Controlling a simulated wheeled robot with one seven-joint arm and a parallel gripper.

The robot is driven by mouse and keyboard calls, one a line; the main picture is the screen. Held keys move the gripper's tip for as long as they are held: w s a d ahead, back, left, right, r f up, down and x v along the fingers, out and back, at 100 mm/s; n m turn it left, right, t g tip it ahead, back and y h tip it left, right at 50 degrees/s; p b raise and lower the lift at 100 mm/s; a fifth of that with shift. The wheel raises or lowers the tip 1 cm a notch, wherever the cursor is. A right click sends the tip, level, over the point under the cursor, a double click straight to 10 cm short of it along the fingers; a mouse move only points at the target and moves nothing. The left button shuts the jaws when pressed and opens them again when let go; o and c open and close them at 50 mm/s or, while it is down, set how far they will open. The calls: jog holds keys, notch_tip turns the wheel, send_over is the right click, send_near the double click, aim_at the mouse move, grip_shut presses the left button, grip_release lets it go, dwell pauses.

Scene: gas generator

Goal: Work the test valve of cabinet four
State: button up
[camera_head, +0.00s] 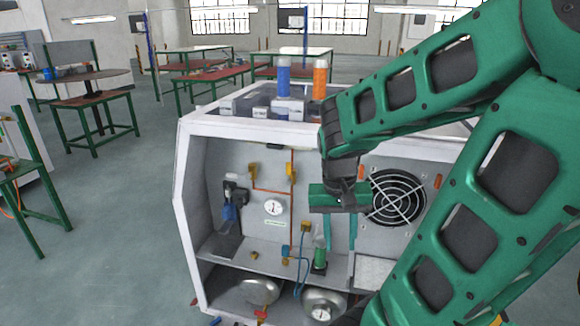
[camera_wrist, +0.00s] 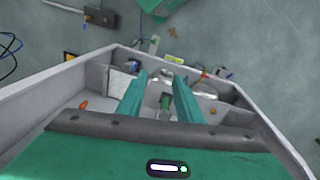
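One white open-fronted cabinet (camera_head: 181,185) stands before me in the head view; no number on it is readable. Inside are yellow fittings (camera_head: 306,227), a blue fitting (camera_head: 285,251), a round white gauge (camera_head: 273,208) and a green cylinder (camera_head: 320,257). I cannot tell which part is the test valve. My gripper (camera_head: 340,245) hangs at the cabinet front, pointing down, just above the green cylinder in the picture. Its two teal fingers are apart with a clear gap. In the wrist view, my gripper (camera_wrist: 160,85) shows the same gap, with a small green part (camera_wrist: 165,102) seen between the fingers.
A round fan grille (camera_head: 397,197) is right of my gripper. Silver tanks (camera_head: 322,304) lie on the cabinet's lower level. A blue cylinder (camera_head: 284,76) and an orange cylinder (camera_head: 320,79) stand on top. Open floor (camera_head: 100,230) lies to the left, with green-framed tables (camera_head: 95,118) behind.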

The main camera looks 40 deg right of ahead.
jog(key=w+d+f+m+h, duration=0.4)
jog(key=w+d+f, duration=0.1)
jog(key=w+d, duration=0.3)
jog(key=m+t+h, duration=0.1)
jog(key=t+h, duration=0.2)
jog(key=h, duration=0.7)
send_near(287, 167)
jog(key=s+d+f, duration=0.5)
jog(key=s+d, duration=0.3)
jog(key=d, duration=0.1)
jog(key=w+a+r+t, duration=0.1)
jog(key=w, duration=0.1)
jog(key=w+a+t, duration=0.2)
jog(key=w+a+r+n+t+h, duration=0.1)
jog(key=w+t, duration=0.1)
jog(key=w, duration=0.1)
jog(key=shift+a+r, duration=0.3)
jog(key=shift+a, duration=0.05)
jog(key=x, duration=1)
jog(key=shift+w+d+r, duration=0.15)
jog(key=shift+w+d, duration=0.05)
jog(key=shift+d, duration=0.15)
grip_shut()
